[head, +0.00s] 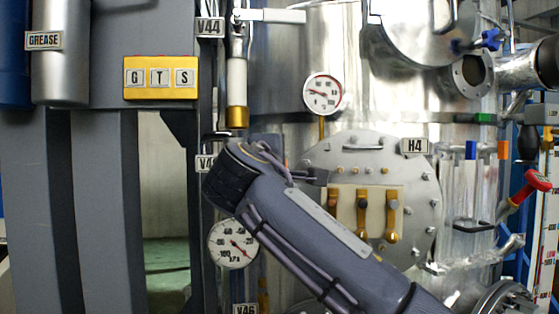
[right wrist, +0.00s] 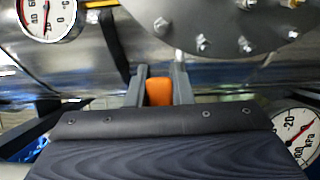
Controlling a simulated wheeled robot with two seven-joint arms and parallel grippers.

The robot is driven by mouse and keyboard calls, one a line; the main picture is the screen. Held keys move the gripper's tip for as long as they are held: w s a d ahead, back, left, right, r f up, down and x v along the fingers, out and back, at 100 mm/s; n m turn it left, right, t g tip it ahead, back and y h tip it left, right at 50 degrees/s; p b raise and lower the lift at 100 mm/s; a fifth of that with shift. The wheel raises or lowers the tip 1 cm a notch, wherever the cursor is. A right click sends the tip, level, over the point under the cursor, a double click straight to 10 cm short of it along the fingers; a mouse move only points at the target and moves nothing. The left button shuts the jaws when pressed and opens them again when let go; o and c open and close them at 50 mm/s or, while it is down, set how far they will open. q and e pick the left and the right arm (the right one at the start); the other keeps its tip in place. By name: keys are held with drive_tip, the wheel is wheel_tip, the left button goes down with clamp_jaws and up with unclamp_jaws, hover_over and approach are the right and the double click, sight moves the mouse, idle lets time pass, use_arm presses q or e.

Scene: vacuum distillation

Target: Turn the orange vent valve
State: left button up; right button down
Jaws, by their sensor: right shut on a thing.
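The orange vent valve (right wrist: 158,92) shows in the right wrist view as an orange block between the two dark fingers of my right gripper (right wrist: 160,85). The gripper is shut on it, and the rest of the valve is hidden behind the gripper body. In the head view my right arm comes in from the lower right and its wrist covers the area left of the round flange. My left gripper is in neither view.
A steel vessel carries a bolted round flange (head: 345,165) labelled H4, close to my right arm. One gauge (head: 322,93) is above the flange and another (head: 232,244) is left of my forearm. A yellow G-T-S panel (head: 160,78) is at left. A red-handled valve (head: 530,186) is at far right.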

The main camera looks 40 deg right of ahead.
drive_tip(key=shift+f, duration=0.3)
drive_tip(key=c, duration=1.3)
unclamp_jaws()
drive_tip(key=shift+r, duration=0.1)
drive_tip(key=shift+a, duration=0.1)
drive_tip(key=b+v, duration=0.1)
drive_tip(key=v, duration=0.6)
drive_tip(key=shift+s+a, duration=0.25)
